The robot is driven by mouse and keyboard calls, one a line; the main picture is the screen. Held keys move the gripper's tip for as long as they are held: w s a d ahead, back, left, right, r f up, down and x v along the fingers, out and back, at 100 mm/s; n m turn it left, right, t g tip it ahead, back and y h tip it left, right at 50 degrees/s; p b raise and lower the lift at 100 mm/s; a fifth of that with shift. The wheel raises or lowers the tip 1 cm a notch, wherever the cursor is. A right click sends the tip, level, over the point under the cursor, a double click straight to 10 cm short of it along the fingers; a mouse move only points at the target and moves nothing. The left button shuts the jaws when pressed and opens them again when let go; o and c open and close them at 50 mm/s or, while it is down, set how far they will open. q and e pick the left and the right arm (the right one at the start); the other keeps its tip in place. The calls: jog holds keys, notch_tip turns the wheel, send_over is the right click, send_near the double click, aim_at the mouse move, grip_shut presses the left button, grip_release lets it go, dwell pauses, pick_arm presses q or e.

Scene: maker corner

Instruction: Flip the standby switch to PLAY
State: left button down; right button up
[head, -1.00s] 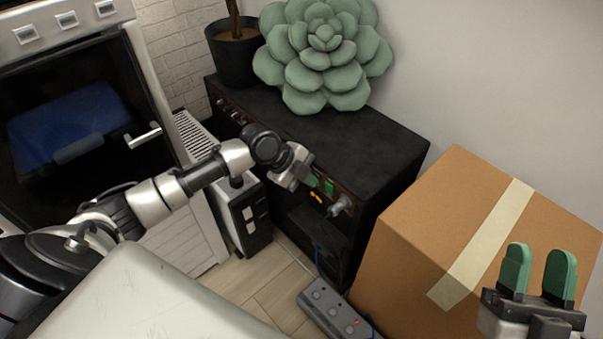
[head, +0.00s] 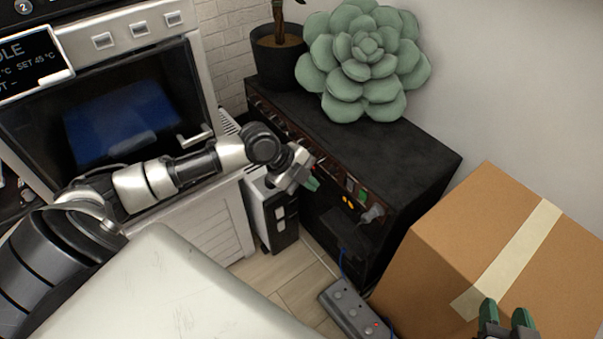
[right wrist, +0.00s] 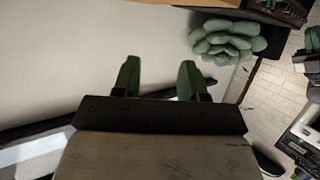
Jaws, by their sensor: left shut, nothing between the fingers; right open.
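The black amplifier cabinet (head: 395,135) stands against the wall, with a row of small controls along its reddish-brown front strip (head: 330,172). A lit green element (head: 363,193), yellow marks (head: 348,203) and a grey knob or plug (head: 373,214) show at the strip's right end. I cannot tell which control is the standby switch, and no PLAY lettering is readable. My left gripper (head: 312,183) is shut and empty, in front of the strip, left of the green element. Contact with the panel cannot be judged. My right gripper (head: 505,314) is open and empty by the cardboard box; it also shows in the right wrist view (right wrist: 158,78).
A green succulent-shaped cushion (head: 365,65) and a potted plant (head: 277,55) sit on the cabinet. A large cardboard box (head: 480,235) stands at right. A grey pedal unit (head: 350,312) with a red light lies on the floor. An oven-like appliance (head: 120,110) stands at left.

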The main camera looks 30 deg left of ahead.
jog(key=shift+s+d+f+g+h, duration=0.2)
jog(key=shift+s+f+g, duration=0.1)
jog(key=shift+f+g, duration=0.15)
jog(key=shift+s+d+f+g+h, duration=0.1)
jog(key=shift+s+d+f+g, duration=0.05)
jog(key=shift+s+f+g, duration=0.25)
jog(key=shift+w, duration=0.1)
